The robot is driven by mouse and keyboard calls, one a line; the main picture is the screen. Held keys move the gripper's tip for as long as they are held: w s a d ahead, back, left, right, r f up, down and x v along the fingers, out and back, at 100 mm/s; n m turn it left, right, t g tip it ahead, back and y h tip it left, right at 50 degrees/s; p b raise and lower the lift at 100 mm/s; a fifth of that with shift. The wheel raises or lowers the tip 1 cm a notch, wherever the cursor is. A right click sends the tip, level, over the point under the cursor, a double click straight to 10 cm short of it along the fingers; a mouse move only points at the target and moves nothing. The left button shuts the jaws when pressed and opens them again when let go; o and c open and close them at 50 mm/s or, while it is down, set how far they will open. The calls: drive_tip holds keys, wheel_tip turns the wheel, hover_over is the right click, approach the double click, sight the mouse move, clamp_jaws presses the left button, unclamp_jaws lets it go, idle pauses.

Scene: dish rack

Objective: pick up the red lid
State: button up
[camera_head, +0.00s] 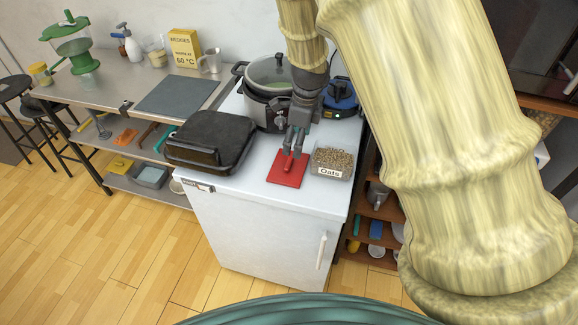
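The red lid (285,176) is a flat, square red piece with a small raised handle. It lies on the white top of a low cabinet. My gripper (293,154) points down over the lid, its dark grey fingers at the handle. Part of the lid and its handle is hidden behind the fingers. I cannot tell whether the fingers touch or hold the handle.
A clear tub of oats (332,163) stands close to the right of the lid. A black grill (211,140) is on the left, and a slow cooker (267,92) and a blue appliance (340,95) stand behind. The white cabinet top (245,186) is bare in front.

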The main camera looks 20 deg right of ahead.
sight(289, 162)
drive_tip(key=f, duration=0.3)
drive_tip(key=shift+w+a+f, duration=0.2)
drive_tip(key=shift+w+a, duration=0.05)
drive_tip(key=shift+w, duration=0.05)
drive_tip(key=shift+s+a+f+p, duration=0.1)
drive_tip(key=shift+a+f+p, duration=0.1)
drive_tip(key=shift+f+p, duration=0.4)
drive_tip(key=f, duration=0.1)
drive_tip(key=a+f+p, duration=0.1)
drive_tip(key=f, duration=0.1)
drive_tip(key=shift+w+f, duration=0.25)
drive_tip(key=shift+f, duration=0.45)
drive_tip(key=shift+c, duration=0.2)
drive_tip(key=c, duration=0.9)
